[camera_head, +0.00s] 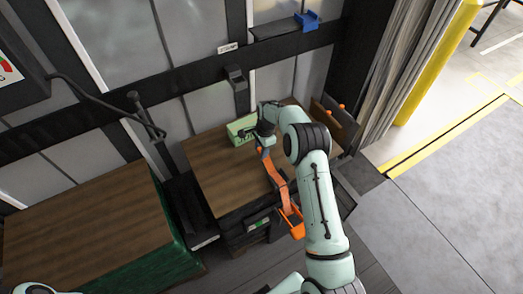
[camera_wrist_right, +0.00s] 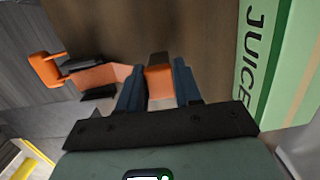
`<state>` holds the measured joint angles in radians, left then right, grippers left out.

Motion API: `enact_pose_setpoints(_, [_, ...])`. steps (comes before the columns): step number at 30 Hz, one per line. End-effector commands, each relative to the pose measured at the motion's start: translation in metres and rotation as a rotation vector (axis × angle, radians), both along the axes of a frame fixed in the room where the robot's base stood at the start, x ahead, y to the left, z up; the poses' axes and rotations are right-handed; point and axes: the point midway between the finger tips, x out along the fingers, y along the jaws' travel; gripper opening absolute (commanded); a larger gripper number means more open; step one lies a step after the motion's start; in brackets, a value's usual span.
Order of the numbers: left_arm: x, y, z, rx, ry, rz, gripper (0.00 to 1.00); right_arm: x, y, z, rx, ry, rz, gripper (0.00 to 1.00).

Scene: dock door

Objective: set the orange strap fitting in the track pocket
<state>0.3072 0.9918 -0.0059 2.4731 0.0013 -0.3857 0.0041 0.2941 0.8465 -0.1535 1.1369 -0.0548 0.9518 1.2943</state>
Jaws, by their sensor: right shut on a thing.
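My right gripper (camera_head: 262,146) is shut on an orange piece, the strap fitting, above the brown crate top. In the right wrist view the orange fitting (camera_wrist_right: 160,82) sits between the blue-grey fingers of the right gripper (camera_wrist_right: 158,90). I cannot tell which part is the pocket. My left gripper is out of view.
A green juice carton (camera_head: 240,130) stands beside the right gripper; it is close on the right in the wrist view (camera_wrist_right: 275,60). A wood-topped green crate (camera_head: 85,225) stands left. A blue item (camera_head: 307,20) is on the wall. A yellow post (camera_head: 435,65) stands right, with open floor.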

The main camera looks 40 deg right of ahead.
Motion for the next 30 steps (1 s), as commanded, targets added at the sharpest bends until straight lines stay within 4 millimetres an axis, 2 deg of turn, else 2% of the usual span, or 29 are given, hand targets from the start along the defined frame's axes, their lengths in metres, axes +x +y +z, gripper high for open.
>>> enact_pose_setpoints(2, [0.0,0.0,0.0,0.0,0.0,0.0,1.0,0.001,0.0,-0.007,0.0,-0.002,0.0,0.01])
enact_pose_setpoints(13, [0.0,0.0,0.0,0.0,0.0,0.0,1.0,0.001,0.0,-0.011,0.0,-0.002,0.001,0.01])
enact_pose_setpoints(14, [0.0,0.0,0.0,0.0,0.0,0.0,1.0,0.001,0.0,-0.011,0.0,-0.002,0.001,0.44])
enact_pose_setpoints(15, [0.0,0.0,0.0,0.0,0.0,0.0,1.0,0.0,0.0,-0.011,0.0,-0.002,0.001,0.57])
enact_pose_setpoints(16, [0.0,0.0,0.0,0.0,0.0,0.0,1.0,0.0,0.0,-0.011,0.0,-0.002,0.001,0.59])
enact_pose_setpoints(25, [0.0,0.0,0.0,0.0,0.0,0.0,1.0,0.0,0.0,-0.009,0.0,-0.002,0.0,0.59])
enact_pose_setpoints(30, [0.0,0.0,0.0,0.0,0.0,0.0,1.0,0.001,-0.002,0.01,-0.002,-0.005,0.0,0.59])
